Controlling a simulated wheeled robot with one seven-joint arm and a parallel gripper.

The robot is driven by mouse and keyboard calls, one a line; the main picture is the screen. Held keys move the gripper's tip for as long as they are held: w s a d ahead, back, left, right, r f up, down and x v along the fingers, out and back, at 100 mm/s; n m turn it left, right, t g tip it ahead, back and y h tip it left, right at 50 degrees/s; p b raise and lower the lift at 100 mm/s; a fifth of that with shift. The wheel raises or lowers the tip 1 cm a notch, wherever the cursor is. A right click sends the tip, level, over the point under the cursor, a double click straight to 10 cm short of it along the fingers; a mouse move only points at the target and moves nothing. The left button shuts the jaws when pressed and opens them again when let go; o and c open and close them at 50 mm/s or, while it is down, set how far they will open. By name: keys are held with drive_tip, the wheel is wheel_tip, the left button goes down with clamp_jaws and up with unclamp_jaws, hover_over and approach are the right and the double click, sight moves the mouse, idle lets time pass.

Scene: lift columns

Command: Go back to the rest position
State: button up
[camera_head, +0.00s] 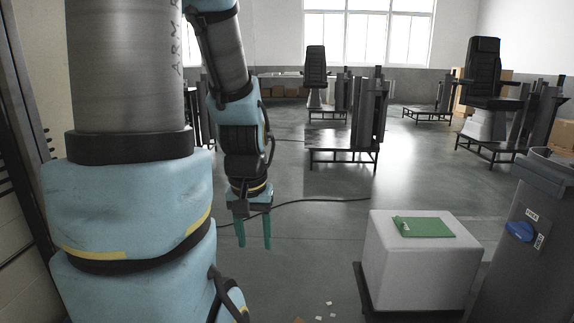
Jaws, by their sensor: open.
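My gripper (254,233) hangs from my blue and grey arm, left of the middle of the head view. Its two green fingers point down and stand apart, with nothing between them. It is in the air over the floor, to the left of a white block (415,266) and clear of it. A flat green board (427,228) lies on top of the block, with a small light-coloured thing near its left edge that is too small to make out.
The white block rests on a dark base. A grey bin (524,235) with a blue part stands at the right. Dark lift columns (372,110) and black chairs (484,72) stand farther back. A black cable (310,201) and small scraps lie on the floor. Open floor surrounds my gripper.

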wheel_tip(320, 180, up, 16)
drive_tip(key=p, duration=1.3)
drive_tip(key=shift+f, duration=0.25)
